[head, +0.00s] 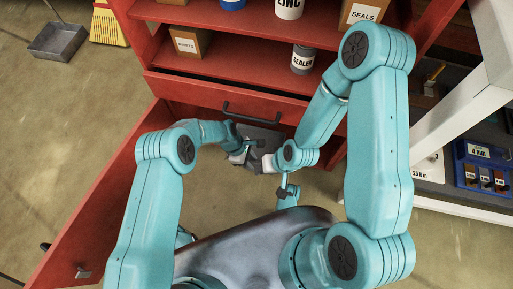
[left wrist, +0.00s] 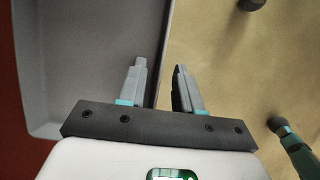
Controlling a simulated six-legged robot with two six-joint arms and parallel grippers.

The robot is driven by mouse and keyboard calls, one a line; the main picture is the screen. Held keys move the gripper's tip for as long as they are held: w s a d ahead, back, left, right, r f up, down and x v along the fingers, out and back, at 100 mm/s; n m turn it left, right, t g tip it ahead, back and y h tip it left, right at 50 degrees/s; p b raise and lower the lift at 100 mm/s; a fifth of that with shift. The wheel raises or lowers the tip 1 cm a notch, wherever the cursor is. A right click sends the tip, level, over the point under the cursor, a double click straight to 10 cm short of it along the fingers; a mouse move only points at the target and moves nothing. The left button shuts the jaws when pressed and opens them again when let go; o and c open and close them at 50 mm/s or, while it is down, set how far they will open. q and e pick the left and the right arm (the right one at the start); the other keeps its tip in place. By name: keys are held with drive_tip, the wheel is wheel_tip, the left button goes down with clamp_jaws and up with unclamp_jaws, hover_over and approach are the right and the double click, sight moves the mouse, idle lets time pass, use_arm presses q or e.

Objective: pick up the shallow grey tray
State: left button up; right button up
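The shallow grey tray (head: 262,134) shows only in part in the head view, under the cabinet's black handle and between my two arms; much of it is hidden. In the left wrist view the tray (left wrist: 90,55) fills the left side, with its rim running up toward the top. My left gripper (left wrist: 160,80) is open at this rim. One finger is over the tray's inside and the other is over the floor outside it. In the head view my left gripper (head: 250,152) is at the tray's near side. My right gripper (head: 268,163) is close by, its fingers not clear.
A red cabinet (head: 230,87) stands ahead, with boxes and cans on its shelves, including a sealer can (head: 302,60). A red panel (head: 100,200) stands out at left. A white-framed bench (head: 440,125) is at right. A dustpan (head: 58,42) lies far left on open floor.

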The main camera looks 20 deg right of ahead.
use_arm(q)
drive_tip(key=shift+c, duration=0.3)
clamp_jaws()
drive_tip(key=shift+r, duration=0.15)
